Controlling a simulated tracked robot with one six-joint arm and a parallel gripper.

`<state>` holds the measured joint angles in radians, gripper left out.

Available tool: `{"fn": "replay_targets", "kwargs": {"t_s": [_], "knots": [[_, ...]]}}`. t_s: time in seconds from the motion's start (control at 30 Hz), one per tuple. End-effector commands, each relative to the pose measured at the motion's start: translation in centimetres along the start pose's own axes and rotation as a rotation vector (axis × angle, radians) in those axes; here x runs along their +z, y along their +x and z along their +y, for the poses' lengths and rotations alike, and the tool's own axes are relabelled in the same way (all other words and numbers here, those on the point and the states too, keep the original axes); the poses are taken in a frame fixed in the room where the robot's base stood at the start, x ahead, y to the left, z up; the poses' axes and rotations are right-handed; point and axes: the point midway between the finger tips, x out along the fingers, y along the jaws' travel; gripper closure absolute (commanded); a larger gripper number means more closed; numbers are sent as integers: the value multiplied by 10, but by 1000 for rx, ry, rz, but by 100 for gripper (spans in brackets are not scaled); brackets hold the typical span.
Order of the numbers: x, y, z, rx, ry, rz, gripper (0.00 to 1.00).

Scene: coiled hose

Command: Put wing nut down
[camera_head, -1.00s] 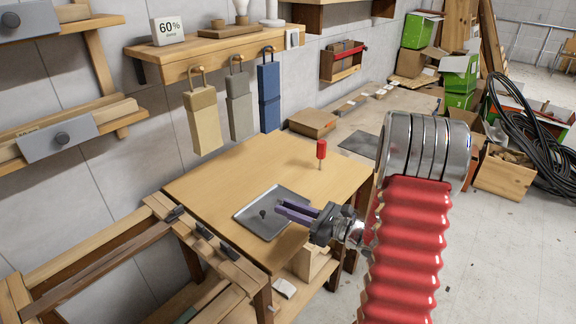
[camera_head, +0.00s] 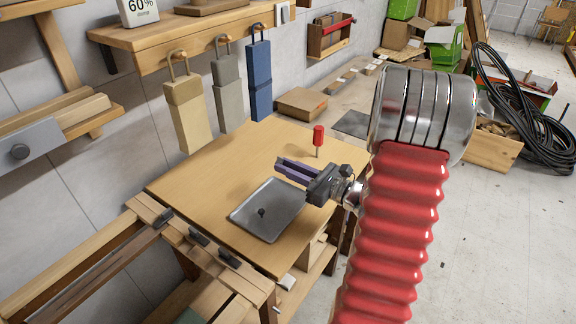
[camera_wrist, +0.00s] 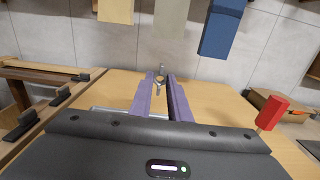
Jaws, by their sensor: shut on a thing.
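The wing nut (camera_wrist: 160,75) is a small grey metal piece at the tips of my two purple fingers in the wrist view. My gripper (camera_wrist: 160,82) is shut on it. In the head view my gripper (camera_head: 279,166) is above the wooden table (camera_head: 196,188), beyond the dark metal tray (camera_head: 284,222) in the picture. The wing nut does not show clearly there. A small dark thing (camera_head: 262,211) lies on the tray; I cannot tell what it is. In the wrist view my gripper body hides most of the tray.
A screwdriver with a red handle (camera_head: 318,136) stands on the table right of my fingers. Blue, grey and tan pouches hang from the wall shelf (camera_head: 165,41) behind. A cardboard box (camera_head: 302,103) is at the back. The table's left part is clear.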

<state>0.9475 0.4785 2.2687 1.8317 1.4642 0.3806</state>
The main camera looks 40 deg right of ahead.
Motion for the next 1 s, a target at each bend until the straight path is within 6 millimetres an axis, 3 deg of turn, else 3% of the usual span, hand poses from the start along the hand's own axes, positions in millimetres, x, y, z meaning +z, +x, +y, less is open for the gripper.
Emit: {"fn": "replay_targets", "kwargs": {"t_s": [0.37, 1.0], "knots": [[-9, -2, -2, -5, 1, 1, 100], [-61, -2, -2, -6, 3, 1, 100]]}}
